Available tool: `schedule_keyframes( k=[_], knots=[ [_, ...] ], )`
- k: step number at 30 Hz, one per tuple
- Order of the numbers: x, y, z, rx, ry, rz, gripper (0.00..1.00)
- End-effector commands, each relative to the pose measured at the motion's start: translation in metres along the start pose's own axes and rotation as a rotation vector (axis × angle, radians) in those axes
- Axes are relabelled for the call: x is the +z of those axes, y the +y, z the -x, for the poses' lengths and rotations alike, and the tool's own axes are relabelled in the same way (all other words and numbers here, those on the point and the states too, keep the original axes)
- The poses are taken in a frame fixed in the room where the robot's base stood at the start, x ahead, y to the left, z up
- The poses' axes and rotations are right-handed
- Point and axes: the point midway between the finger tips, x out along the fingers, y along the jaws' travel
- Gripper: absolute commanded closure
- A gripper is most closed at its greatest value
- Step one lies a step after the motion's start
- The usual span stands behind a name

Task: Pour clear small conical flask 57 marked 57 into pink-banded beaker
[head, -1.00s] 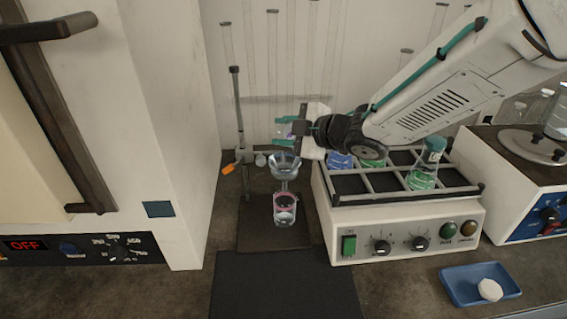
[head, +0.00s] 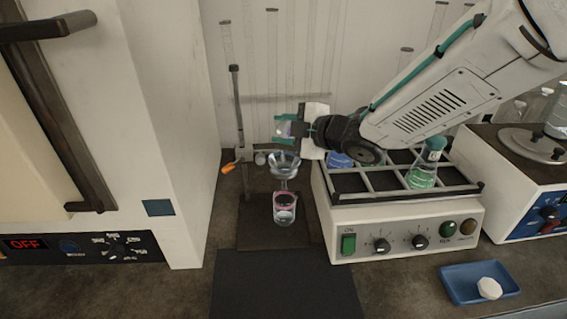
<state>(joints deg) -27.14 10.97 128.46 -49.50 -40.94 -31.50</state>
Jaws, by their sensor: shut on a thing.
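My gripper (head: 284,130) is shut on the small conical flask (head: 284,129), which is clear glass and tilted on its side. It holds the flask above and just behind the glass funnel (head: 284,163), near the back wall. The number on the flask cannot be read. The pink-banded beaker (head: 285,211) stands upright on a dark base plate directly under the funnel. It shows a pale content low down; how much is unclear.
A stand with a rod (head: 237,110) and an orange-tipped clamp holds the funnel. A shaker (head: 400,228) with flasks of blue and green liquid in its rack is at right. A blue tray (head: 480,284) lies in front. A dark mat (head: 285,285) is clear.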

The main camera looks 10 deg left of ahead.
Motion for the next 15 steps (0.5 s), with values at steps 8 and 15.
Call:
schedule_keyframes(
  k=[8, 15],
  knots=[
    [-0.0011, 0.0015, 0.0004, 0.015, -0.004, 0.035, 1.00],
    [-0.0017, 0.0026, 0.0009, 0.027, -0.008, 0.064, 1.00]
  ],
)
